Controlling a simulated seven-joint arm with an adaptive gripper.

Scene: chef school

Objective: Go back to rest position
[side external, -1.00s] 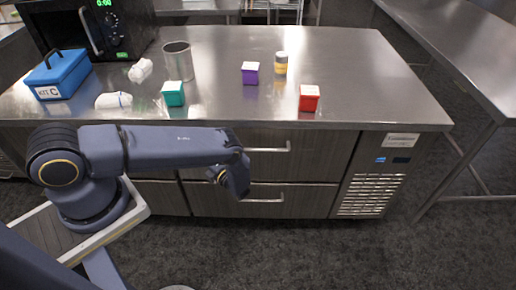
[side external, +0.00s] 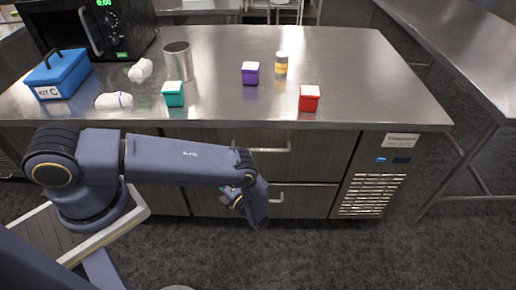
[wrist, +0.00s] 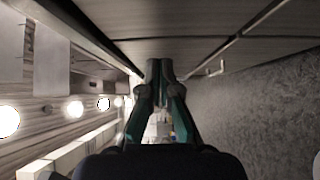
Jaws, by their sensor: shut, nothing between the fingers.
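My gripper shows in the wrist view with its two fingers (wrist: 159,68) together at the tips, shut and empty. In the side view my arm reaches right in front of the counter, below its top edge, and the wrist bends downward. The gripper is only partly seen there, mostly hidden by the wrist. It is apart from all the objects on the counter (side external: 350,65).
On the counter stand a red box (side external: 309,98), a purple box (side external: 250,73), a teal box (side external: 173,93), a yellow-labelled jar (side external: 281,65), a metal pot (side external: 178,61), white wrapped items (side external: 114,100), a blue case (side external: 59,74) and a microwave (side external: 92,27).

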